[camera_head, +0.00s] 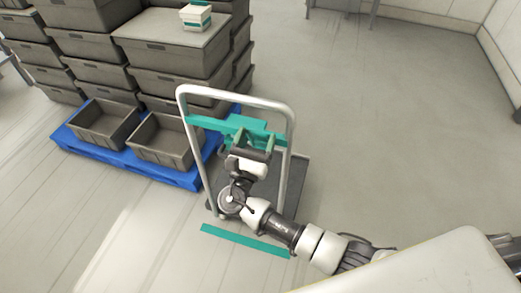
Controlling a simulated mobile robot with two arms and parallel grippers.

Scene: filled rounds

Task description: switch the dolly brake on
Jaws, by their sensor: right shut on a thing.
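The dolly (298,178) has a dark flat deck and a tall pale metal handle frame. A teal crosspiece (207,122) spans the handle frame, with a raised teal block near its middle. My right gripper (255,137) is at this crosspiece and shut on a part of it. The gripper and wrist hide much of that part, so I cannot tell a separate brake lever or its setting. My right arm comes in from the lower right, over the deck. My left gripper is not in view.
A blue pallet (178,174) beside the dolly, on the left, carries stacked grey crates and two open crates in front. A small white and teal box (196,17) sits on a stack. A teal strip (243,240) lies at the dolly's near side. Floor at right is clear.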

